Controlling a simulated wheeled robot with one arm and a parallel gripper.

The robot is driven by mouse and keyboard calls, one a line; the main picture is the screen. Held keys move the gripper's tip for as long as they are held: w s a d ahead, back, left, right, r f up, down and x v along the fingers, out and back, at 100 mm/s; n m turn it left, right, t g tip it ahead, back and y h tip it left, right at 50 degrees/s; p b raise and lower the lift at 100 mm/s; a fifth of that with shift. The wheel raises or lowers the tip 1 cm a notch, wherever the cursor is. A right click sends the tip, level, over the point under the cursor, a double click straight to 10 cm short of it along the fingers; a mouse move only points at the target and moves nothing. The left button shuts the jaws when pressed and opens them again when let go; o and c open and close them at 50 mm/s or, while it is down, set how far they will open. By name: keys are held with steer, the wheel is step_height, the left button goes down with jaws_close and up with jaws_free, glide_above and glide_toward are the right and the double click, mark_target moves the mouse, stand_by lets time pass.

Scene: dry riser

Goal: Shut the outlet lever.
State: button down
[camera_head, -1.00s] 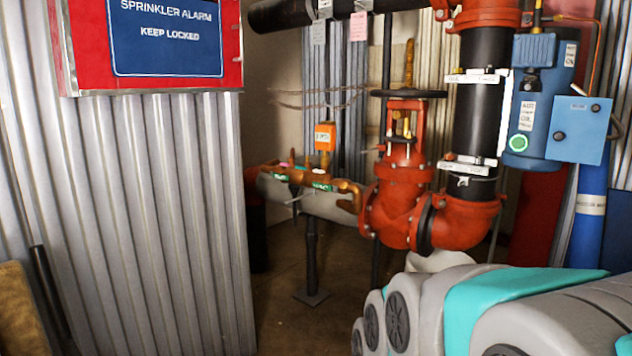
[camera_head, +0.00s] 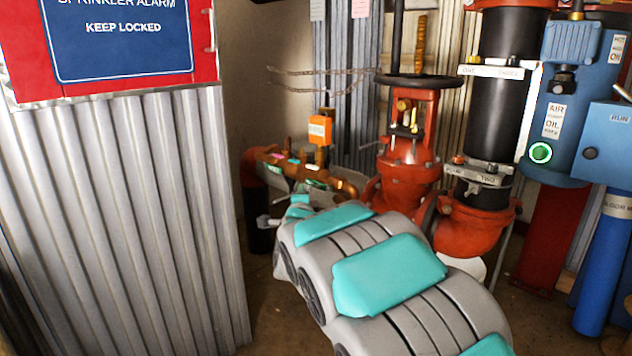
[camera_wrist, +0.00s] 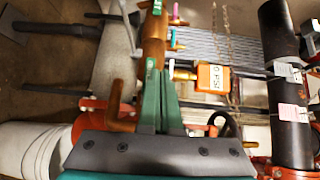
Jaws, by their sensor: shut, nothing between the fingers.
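A brass pipe assembly (camera_head: 290,165) with small coloured tags and levers sits beyond my arm in the head view. It also shows in the wrist view (camera_wrist: 153,48), with green, pink and blue pieces along it. I cannot tell which piece is the outlet lever. My gripper (camera_wrist: 159,74) is shut and empty, its two green fingers close together and pointing towards the brass pipe. Whether the tips touch it is unclear. In the head view my own arm hides the gripper and the lower part of the assembly.
A red valve (camera_head: 405,165) with a black handwheel (camera_head: 418,80) stands right of the assembly. An orange box (camera_head: 320,129) rises above it. A corrugated panel (camera_head: 120,220) with a red alarm box blocks the left. Blue equipment (camera_head: 570,100) stands right. Open floor shows beside the panel.

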mark_target(313, 182)
steer(key=shift+w+d+r+p, duration=0.1)
steer(key=shift+w+d+p, duration=0.35)
steer(key=shift+w, duration=0.95)
steer(key=shift+w+d+p, duration=0.4)
steer(key=shift+w+p, duration=0.1)
steer(key=shift+w, duration=0.9)
steer(key=shift+w+d+r+p, duration=0.1)
steer(key=shift+w+d+p, duration=0.35)
steer(key=shift+w, duration=0.95)
steer(key=shift+a+f+p, duration=0.25)
steer(key=shift+f+p, duration=0.45)
steer(key=shift+f, duration=0.15)
step_height(313, 182, down, 6)
steer(key=s+d+b, duration=0.2)
steer(key=b, duration=0.3)
steer(key=shift+s+a+r+b, duration=0.1)
steer(key=shift+s+a+b, duration=0.55)
steer(key=shift+s+a, duration=1.3)
